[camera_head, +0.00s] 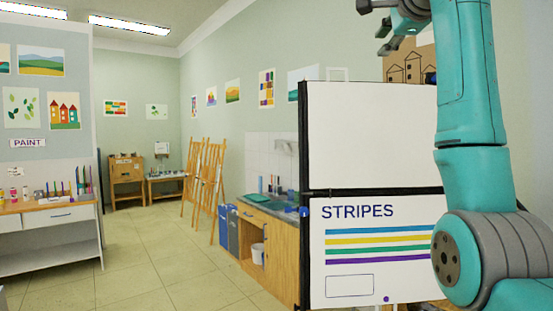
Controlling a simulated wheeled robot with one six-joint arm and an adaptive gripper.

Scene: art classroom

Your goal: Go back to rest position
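My teal arm stands at the right of the head view, with its lower joint near the bottom right and its links rising out of the top of the picture. My gripper (383,28) shows at the top, left of the upright link, partly cut off by the top edge. Its dark fingers hang in the air above the white board, apart from it. I see no object at the fingers. How far open they are is not clear.
A white board marked STRIPES (361,212) stands close by, partly behind my arm. A sink counter (268,225) and wooden easels (206,175) line the right wall. A paint counter (50,222) is at left. The tiled floor (165,255) between is clear.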

